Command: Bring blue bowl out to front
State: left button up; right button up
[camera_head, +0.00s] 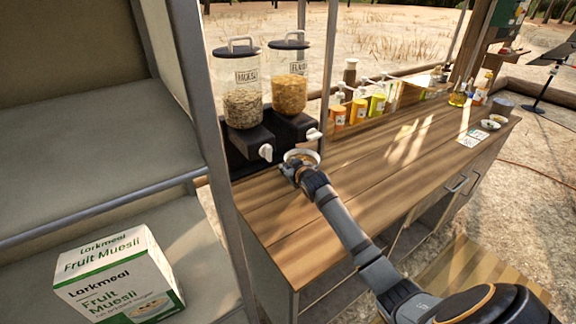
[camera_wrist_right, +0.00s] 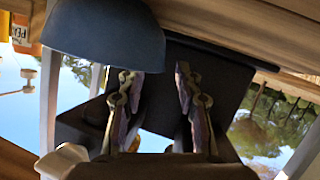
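The blue bowl (camera_wrist_right: 105,35) fills the upper left of the right wrist view, its dark blue outside showing. In the head view the bowl (camera_head: 301,155) shows as a pale round rim on the counter below the cereal dispensers. My right gripper (camera_head: 292,172) is right at the bowl's near side, partly covering it. In the wrist view its two fingers (camera_wrist_right: 157,78) stand apart with a gap between them. The left fingertip meets the bowl's rim in the picture; I cannot tell if it touches. The right finger is clear of the bowl. My left gripper is not in view.
Two cereal dispensers (camera_head: 242,95) (camera_head: 288,80) stand on black bases behind the bowl. A metal post and shelf with a Fruit Muesli box (camera_head: 119,279) are at the left. Bottles and jars line the counter's back edge. The wooden counter (camera_head: 350,190) is largely clear to the right.

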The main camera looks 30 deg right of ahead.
jog(key=shift+x, duration=1.5)
grip_shut()
